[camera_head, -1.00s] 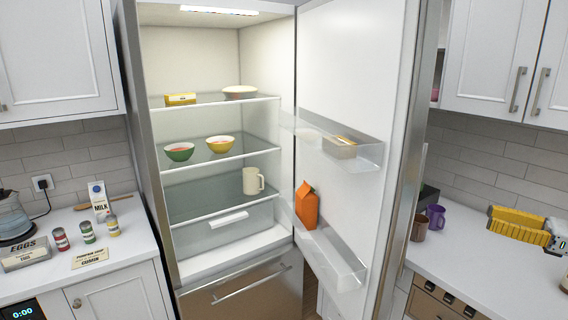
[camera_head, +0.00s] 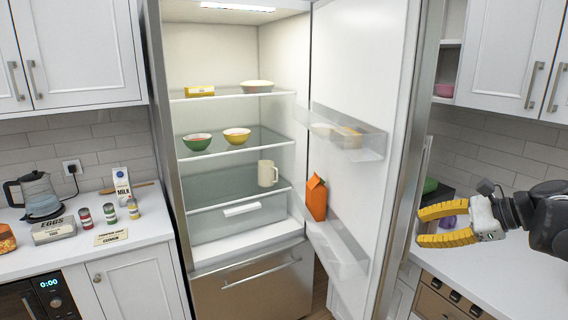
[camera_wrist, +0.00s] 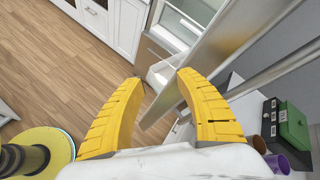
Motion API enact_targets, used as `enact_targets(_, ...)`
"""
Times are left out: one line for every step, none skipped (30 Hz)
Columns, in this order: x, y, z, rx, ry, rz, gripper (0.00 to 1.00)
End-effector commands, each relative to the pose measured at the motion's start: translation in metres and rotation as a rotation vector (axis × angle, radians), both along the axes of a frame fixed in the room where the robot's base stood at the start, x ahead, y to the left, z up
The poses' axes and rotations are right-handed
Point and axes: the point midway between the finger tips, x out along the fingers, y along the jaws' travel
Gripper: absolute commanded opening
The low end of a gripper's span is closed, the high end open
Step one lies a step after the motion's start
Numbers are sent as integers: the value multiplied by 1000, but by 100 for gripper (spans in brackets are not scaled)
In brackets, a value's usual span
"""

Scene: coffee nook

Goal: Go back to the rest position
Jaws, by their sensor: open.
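My gripper (camera_head: 446,225) shows at the right of the head view, with yellow fingers pointing left. It is open and empty, in front of the right-hand counter and to the right of the open fridge door (camera_head: 362,75). In the wrist view its two yellow fingers (camera_wrist: 158,100) stand wide apart with nothing between them. The floor and the fridge door's edge show beyond them.
The open fridge holds a green bowl (camera_head: 197,142), a yellow bowl (camera_head: 237,135), a cream mug (camera_head: 267,174) and an orange carton (camera_head: 316,197). A purple mug (camera_wrist: 277,163) and a green-topped box (camera_wrist: 293,124) stand near my gripper. The wooden floor (camera_wrist: 75,75) is clear.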

Motion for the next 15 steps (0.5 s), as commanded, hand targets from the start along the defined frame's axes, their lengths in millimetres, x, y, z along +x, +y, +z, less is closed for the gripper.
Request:
enact_targets(-11, 35, -9, -105, -13, 64, 41)
enact_targets(-18, 52, -15, -179, -27, 104, 41)
enact_targets(-29, 73, -23, -276, -46, 160, 41)
enact_targets(-38, 86, -29, -350, -61, 204, 41)
enact_targets(-47, 100, -36, -424, -80, 251, 41)
enact_targets(-61, 115, -44, -522, -105, 316, 41)
enact_targets(-72, 126, -51, -597, -126, 367, 41)
enact_targets(-83, 135, -58, -671, -149, 420, 41)
enact_targets(-98, 146, -67, -769, -181, 493, 41)
enact_targets(-109, 153, -74, -843, -206, 549, 41)
enact_targets(-120, 159, -80, -916, -235, 607, 41)
enact_targets(-134, 166, -90, -1012, -273, 685, 41)
enact_targets(-144, 169, -96, -1082, -302, 741, 41)
enact_targets(-153, 172, -102, -1149, -331, 797, 41)
enact_targets(-163, 176, -109, -1233, -369, 868, 41)
